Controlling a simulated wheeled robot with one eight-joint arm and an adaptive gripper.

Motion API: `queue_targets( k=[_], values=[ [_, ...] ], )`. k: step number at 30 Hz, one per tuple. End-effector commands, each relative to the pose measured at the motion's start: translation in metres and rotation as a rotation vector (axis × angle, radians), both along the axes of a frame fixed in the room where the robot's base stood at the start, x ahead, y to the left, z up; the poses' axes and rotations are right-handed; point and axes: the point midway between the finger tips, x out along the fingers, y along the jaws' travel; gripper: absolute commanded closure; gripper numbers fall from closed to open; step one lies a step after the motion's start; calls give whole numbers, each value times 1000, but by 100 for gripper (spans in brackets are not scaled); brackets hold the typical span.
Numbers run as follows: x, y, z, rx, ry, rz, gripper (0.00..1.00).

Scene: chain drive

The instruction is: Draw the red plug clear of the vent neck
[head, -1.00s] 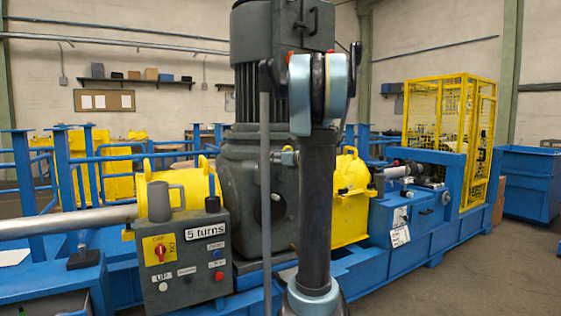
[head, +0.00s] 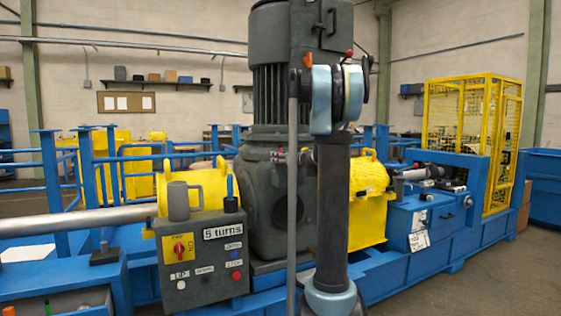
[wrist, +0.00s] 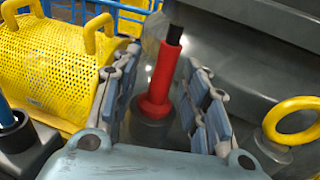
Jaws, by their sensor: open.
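The red plug (wrist: 160,80) stands upright in the wrist view, with a dark upper end. Its wider red foot sits in the grey vent neck (wrist: 150,130). My gripper (wrist: 161,62) is open, with one jointed finger on each side of the plug. A gap shows between the plug and each finger, wider on the left. The lower part of the neck is partly hidden by my gripper's body. In the head view my arm stands in front of the grey gearbox, and I cannot make out the plug there.
A yellow lifting eye (wrist: 292,120) is close to the right finger. A yellow perforated guard (wrist: 55,75) with handles is at the left. A blue-handled item in a dark cup (wrist: 10,125) is at the left edge. The control box (head: 200,260) stands in front of the gearbox.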

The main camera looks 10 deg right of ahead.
Motion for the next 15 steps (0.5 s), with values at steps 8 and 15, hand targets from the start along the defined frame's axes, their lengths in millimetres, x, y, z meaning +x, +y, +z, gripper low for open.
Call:
queue_targets(
  k=[8,15],
  values=[
    [0,0,0,0,0,0,98],
    [0,0,5,0,0,0,99]
  ],
)
